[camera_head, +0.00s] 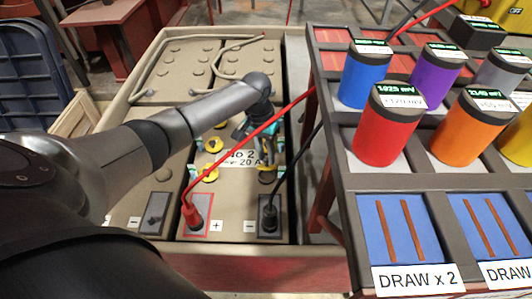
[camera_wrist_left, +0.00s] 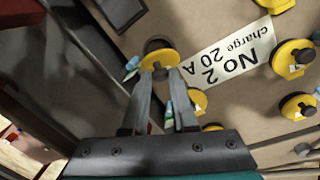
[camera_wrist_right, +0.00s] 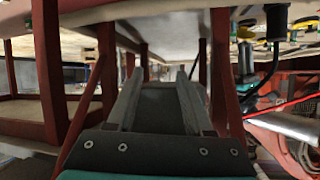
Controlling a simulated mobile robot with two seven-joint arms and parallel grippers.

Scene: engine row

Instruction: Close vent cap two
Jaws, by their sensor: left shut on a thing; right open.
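The battery (camera_head: 232,215) carries a "No 2 charge 20 A" label (camera_head: 240,158), which also shows in the left wrist view (camera_wrist_left: 232,52). Yellow vent caps (camera_head: 213,145) (camera_head: 209,174) sit around the label; I cannot tell which is cap two. My left gripper (camera_head: 266,150) is over the battery, right of the label. In the left wrist view its fingers (camera_wrist_left: 162,78) are shut on a yellow vent cap (camera_wrist_left: 160,60) beside a dark round part. The fingers partly hide this cap; whether it is seated cannot be told. My right gripper (camera_wrist_right: 155,75) is open and empty, away from the battery.
A red cable (camera_head: 262,130) rises from the plus terminal (camera_head: 193,212) past my left gripper. A black cable leaves the minus terminal (camera_head: 269,213). A rack (camera_head: 345,185) with coloured cylinders stands to the right. Red legs (camera_wrist_right: 222,70) flank my right gripper.

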